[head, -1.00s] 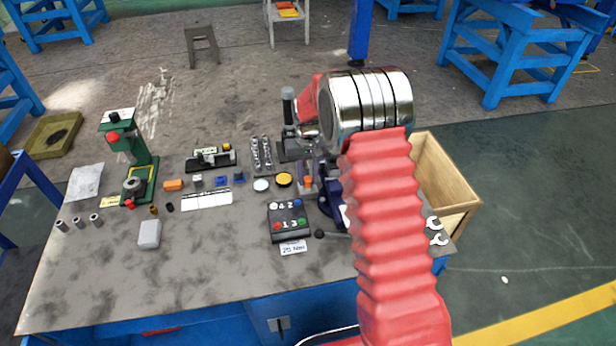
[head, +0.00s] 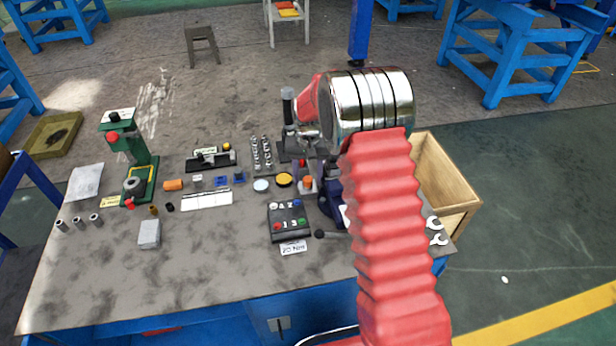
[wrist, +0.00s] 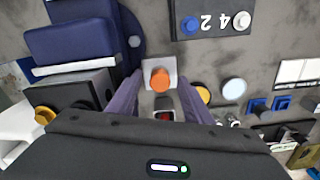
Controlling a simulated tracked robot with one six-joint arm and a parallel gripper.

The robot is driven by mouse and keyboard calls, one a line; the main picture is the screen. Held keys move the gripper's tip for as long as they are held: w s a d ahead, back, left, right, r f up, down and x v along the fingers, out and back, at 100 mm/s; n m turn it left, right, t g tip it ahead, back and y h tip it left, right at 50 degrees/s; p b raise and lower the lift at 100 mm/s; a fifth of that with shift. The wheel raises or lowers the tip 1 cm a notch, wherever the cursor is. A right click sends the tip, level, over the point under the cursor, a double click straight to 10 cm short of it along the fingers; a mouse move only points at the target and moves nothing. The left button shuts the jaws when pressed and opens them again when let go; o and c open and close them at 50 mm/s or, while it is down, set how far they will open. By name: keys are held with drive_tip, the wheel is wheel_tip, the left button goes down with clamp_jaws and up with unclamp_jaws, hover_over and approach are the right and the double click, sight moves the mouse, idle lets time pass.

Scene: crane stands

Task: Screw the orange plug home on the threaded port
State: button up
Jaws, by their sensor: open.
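The orange plug (wrist: 160,79) sits upright on a pale square block in the wrist view, seen from above. In the head view the plug (head: 308,183) is small, just left of my red-sleeved arm. The threaded port is hidden beneath the plug, so I cannot tell how deep it sits. My gripper (wrist: 160,88) is open, its purple fingers on either side of the plug with gaps between. In the head view my fingers are mostly hidden or too small to make out. A dark block with a red top (wrist: 164,115) lies beside the pale block.
A navy vise (wrist: 75,40) stands close beside the block. A numbered button box (head: 289,222) is in front of it. A yellow disc (head: 284,179) and white disc (head: 261,185) lie to its left. A wooden crate (head: 455,175) stands at right.

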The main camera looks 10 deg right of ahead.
drive_tip(key=shift+r, duration=0.1)
drive_tip(key=shift+r, duration=2.4)
wheel_tip(320, 180, up, 14)
drive_tip(key=shift+f, duration=0.15)
